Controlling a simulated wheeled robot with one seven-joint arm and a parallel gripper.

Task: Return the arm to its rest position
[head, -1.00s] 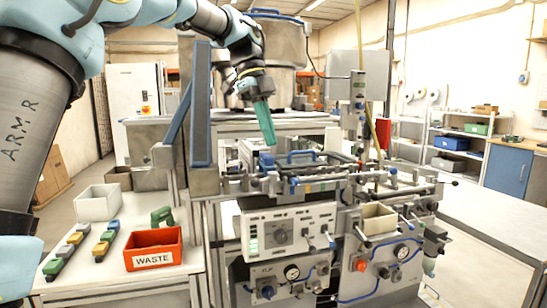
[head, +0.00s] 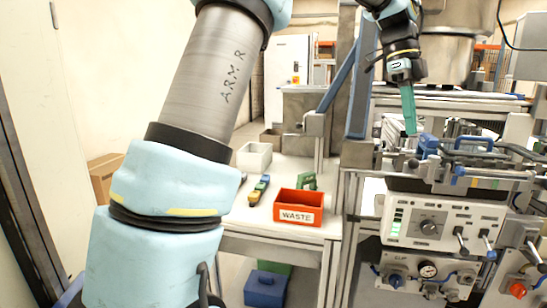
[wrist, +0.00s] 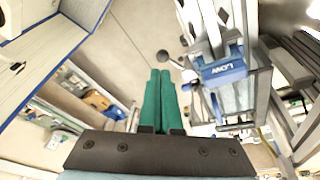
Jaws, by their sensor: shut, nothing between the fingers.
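My arm (head: 205,85) crosses the left half of the head view, with a grey tube marked "ARM R" and light blue joint covers. My gripper (head: 410,132) hangs at the upper right, its green fingers pointing down. The fingers are together with nothing between them. It is above and left of the machine's blue handle and rails. In the wrist view the two green fingers (wrist: 158,75) lie side by side, left of a blue block with lettering (wrist: 222,70).
A machine with a white control panel (head: 432,222) stands at right. A blue-edged upright post (head: 360,90) stands left of my gripper. On the white table (head: 262,222) are a red WASTE bin (head: 297,208), a white bin (head: 254,156), small coloured blocks (head: 260,188) and a green object (head: 307,180).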

